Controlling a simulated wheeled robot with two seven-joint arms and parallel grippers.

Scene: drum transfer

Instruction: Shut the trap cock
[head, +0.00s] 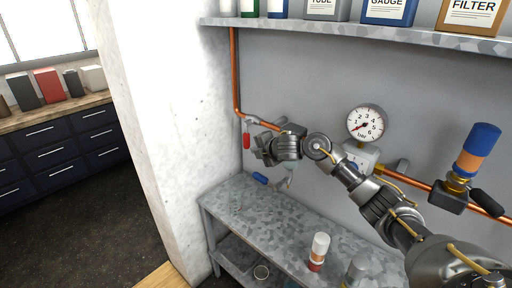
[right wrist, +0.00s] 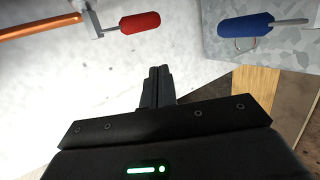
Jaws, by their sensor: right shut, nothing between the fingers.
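A red-handled lever (head: 246,138) hangs down from the copper pipe near the wall corner; it also shows in the right wrist view (right wrist: 140,22). A blue-handled lever (head: 260,178) lies lower, just above the bench, and also shows in the right wrist view (right wrist: 245,26). No label tells which is the trap cock. My right gripper (head: 262,150) is shut and empty, between the two handles in the head view. Its closed fingers (right wrist: 159,82) touch neither handle in the wrist view. My arm hides part of the fittings behind it. My left gripper is out of view.
A copper pipe (head: 236,75) runs down the corner and along the wall. A gauge (head: 366,123) and a blue-orange cylinder (head: 476,150) sit to the right. A shelf (head: 360,32) hangs above.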

